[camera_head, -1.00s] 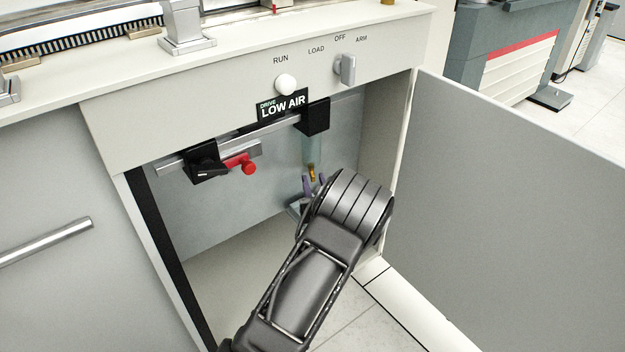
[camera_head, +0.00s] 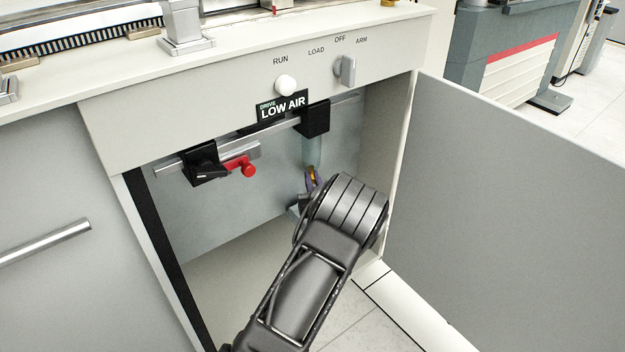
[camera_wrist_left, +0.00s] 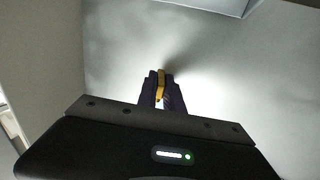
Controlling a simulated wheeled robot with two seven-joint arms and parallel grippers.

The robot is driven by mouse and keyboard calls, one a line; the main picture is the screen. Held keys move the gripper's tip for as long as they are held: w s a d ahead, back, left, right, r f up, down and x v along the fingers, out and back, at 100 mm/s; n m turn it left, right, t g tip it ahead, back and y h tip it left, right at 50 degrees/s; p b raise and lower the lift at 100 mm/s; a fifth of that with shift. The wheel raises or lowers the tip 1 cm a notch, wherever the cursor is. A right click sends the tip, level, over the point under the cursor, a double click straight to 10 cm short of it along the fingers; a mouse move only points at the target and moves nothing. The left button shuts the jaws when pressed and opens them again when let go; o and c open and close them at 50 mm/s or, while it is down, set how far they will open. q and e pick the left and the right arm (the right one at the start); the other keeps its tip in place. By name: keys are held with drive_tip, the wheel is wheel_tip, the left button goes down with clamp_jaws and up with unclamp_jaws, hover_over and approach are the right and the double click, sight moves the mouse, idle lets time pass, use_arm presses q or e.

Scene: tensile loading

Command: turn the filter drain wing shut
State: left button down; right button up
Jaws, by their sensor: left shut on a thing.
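The filter has a black head (camera_head: 313,118) on the rail inside the open cabinet, with a pale see-through bowl (camera_head: 312,151) hanging under it. The brass-yellow drain wing (camera_wrist_left: 161,83) is at the bowl's lower end and shows between the fingers in the left wrist view. My left gripper (camera_head: 311,179) reaches up from below with its purple-grey fingers. The fingers are shut on the wing, one on each side, as the left wrist view (camera_wrist_left: 161,88) shows. My own wrist hides part of the fingers in the head view. My right gripper is not in view.
A red-handled valve (camera_head: 247,166) and a black block (camera_head: 204,162) sit on the rail to the left. The open cabinet door (camera_head: 510,210) stands at the right. The panel above has a white RUN button (camera_head: 285,85) and a grey selector knob (camera_head: 345,70). The cabinet floor is clear.

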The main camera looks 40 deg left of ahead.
use_arm(q)
drive_tip(key=shift+a+t, duration=0.1)
drive_tip(key=shift+t, duration=0.2)
idle(0.4)
drive_tip(key=shift+s+a+m+t+h+b, duration=0.15)
drive_tip(key=shift+m+t+h+b, duration=0.55)
drive_tip(key=shift+m+h, duration=1.3)
drive_tip(key=shift+a+m+t+h+b, duration=0.35)
drive_tip(key=shift+m+t+h, duration=0.8)
drive_tip(key=shift+h, duration=1.45)
drive_tip(key=shift+s+a+m+t+h+b, duration=0.1)
drive_tip(key=shift+m+t+h+b, duration=0.6)
drive_tip(key=shift+m+h, duration=1.35)
drive_tip(key=shift+h, duration=0.45)
drive_tip(key=c, duration=1.5)
unclamp_jaws()
